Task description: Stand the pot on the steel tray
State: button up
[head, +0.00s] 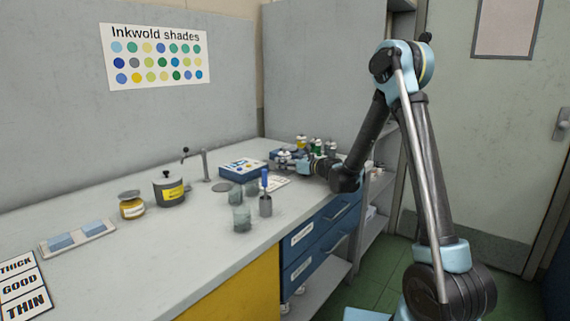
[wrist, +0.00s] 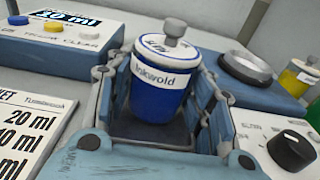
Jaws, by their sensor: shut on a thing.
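The pot (wrist: 158,85) is blue with a white "Inkwold" band, a white lid and a grey knob. It looks upright between the fingers of my gripper (wrist: 160,100), which is shut on it. In the head view my gripper (head: 291,163) is at the far end of the counter, with the pot's pale lid (head: 284,154) just showing. Whether the pot's base touches anything below is hidden. A shallow pale tray (head: 104,229) with two blue pads lies at the left of the counter; I cannot tell whether it is the steel tray.
In the wrist view, a blue device with a round plate (wrist: 245,68) and black dial (wrist: 291,150) is close on the right. A button box (wrist: 60,45) is on the left.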

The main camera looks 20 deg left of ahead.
jog(key=shift+f, duration=0.15)
jog(key=o, duration=1.4)
jog(key=shift+c, duration=0.2)
jog(key=o, duration=0.6)
jog(key=shift+c, duration=0.2)
jog(key=shift+o, duration=0.4)
jog(key=shift+s+r, duration=0.1)
jog(key=shift+r, duration=5.4)
